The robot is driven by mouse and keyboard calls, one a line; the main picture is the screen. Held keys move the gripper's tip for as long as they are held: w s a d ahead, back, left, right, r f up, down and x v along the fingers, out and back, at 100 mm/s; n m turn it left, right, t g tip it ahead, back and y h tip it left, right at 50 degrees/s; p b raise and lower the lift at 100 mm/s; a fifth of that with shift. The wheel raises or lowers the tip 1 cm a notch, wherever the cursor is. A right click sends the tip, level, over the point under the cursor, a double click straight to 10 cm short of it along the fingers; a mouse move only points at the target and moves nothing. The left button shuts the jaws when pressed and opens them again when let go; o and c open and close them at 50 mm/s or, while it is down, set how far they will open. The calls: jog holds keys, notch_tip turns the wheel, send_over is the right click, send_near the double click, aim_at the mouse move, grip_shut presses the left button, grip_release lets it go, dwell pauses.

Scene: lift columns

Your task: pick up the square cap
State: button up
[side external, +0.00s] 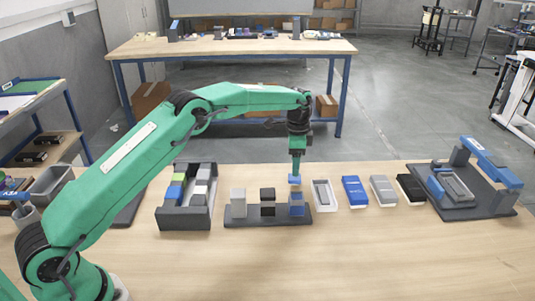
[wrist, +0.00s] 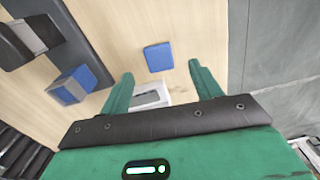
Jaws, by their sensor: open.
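The square cap is a small blue piece that looks flat on the wooden table. It shows in the side external view (side external: 294,179) behind the column base, and in the wrist view (wrist: 158,57) beyond my fingertips. My gripper (side external: 295,171) points down over the cap; the fingertips look just above it. In the wrist view the fingers (wrist: 160,72) are open, spread to either side of the cap, with nothing held. The cap's lower part is hard to see in the side external view.
A dark base (side external: 235,219) with grey, black and blue columns stands in front of the cap. A blue column (wrist: 72,86) shows left in the wrist view. A white tray (side external: 324,205), several boxes and a dark fixture (side external: 480,212) stand to the right; a dark rack (side external: 185,222) stands left.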

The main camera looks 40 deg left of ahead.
aim_at(295, 180)
jog(key=shift+d+f, duration=0.1)
jog(key=shift+f, duration=2.35)
jog(key=c, duration=1)
